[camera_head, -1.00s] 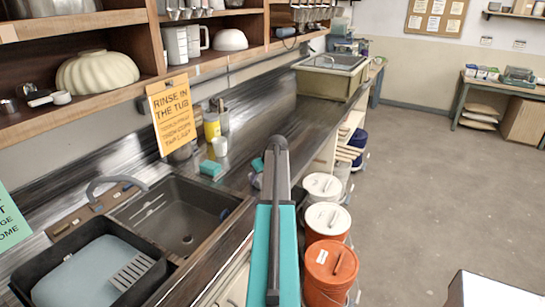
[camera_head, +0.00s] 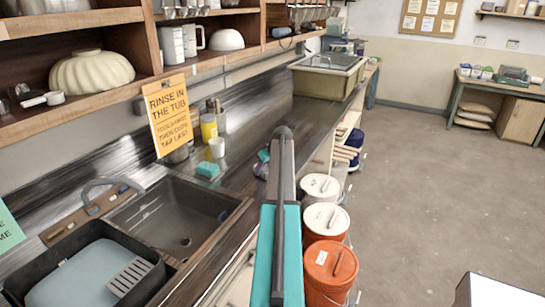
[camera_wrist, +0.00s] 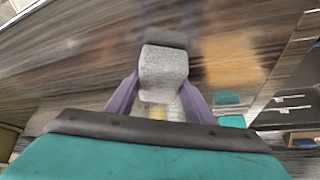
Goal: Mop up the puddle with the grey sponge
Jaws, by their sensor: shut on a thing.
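In the wrist view my gripper (camera_wrist: 160,95) has its purple fingers shut on a grey sponge (camera_wrist: 163,70), a speckled light block with a darker grey end. The sponge is over the streaky metal counter; I cannot tell whether it touches. In the head view my gripper (camera_head: 261,171) is over the counter (camera_head: 235,176), mostly hidden by my arm, and the sponge cannot be made out. A blurred orange-brown patch (camera_wrist: 232,60) shows beside the sponge in the wrist view; I cannot tell whether it is a puddle or a reflection. No clear puddle shows in the head view.
A teal sponge (camera_head: 208,169), white cup (camera_head: 217,147) and yellow bottle (camera_head: 209,127) stand left of my gripper. The sink (camera_head: 175,215) is nearer. Lidded buckets (camera_head: 325,220) line the counter's front. A hanging sign (camera_head: 171,115) and shelves overhang the left.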

